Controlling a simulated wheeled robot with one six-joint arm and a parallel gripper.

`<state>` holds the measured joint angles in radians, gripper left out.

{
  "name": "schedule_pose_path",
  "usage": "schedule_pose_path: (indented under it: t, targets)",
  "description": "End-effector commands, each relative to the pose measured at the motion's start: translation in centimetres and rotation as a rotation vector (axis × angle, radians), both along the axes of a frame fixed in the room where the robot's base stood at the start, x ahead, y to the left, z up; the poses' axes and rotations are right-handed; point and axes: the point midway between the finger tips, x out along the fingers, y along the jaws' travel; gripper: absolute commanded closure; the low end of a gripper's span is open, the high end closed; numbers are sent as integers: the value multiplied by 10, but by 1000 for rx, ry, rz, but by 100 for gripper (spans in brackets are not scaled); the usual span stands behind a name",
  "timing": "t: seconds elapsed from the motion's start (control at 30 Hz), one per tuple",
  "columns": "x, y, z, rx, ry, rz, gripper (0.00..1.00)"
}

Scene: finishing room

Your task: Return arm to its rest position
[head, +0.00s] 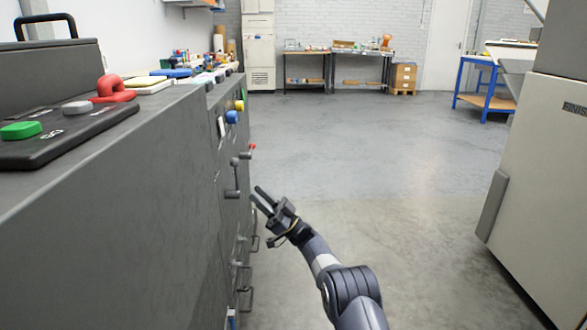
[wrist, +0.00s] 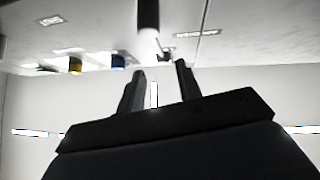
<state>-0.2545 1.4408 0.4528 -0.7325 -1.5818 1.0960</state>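My arm (head: 352,290) reaches up from the bottom of the head view, along the front of the dark grey machine (head: 130,200). My gripper (head: 257,193) is open and empty, its two fingers apart and pointing up and left at the machine's front. A lever handle (head: 236,176) is just left of and above the fingertips, with a red-tipped lever (head: 250,149) above it. In the wrist view the open fingers (wrist: 159,68) have a dark handle (wrist: 148,15) beyond them. No contact with the handle is clear.
Yellow (head: 239,105) and blue (head: 232,117) knobs sit on the machine front, with handles (head: 246,298) lower down. A control panel (head: 65,130) lies on top. A pale cabinet (head: 545,170) stands at right. The floor (head: 390,170) between is clear, back to a shelf table (head: 360,68).

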Motion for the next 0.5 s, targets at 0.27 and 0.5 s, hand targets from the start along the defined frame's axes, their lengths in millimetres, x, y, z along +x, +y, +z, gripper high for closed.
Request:
schedule_pose_path:
  t: [0.27,0.5]
  targets:
    - [1,38,35,1,-4,3,67]
    - [4,60,60,1,-2,1,67]
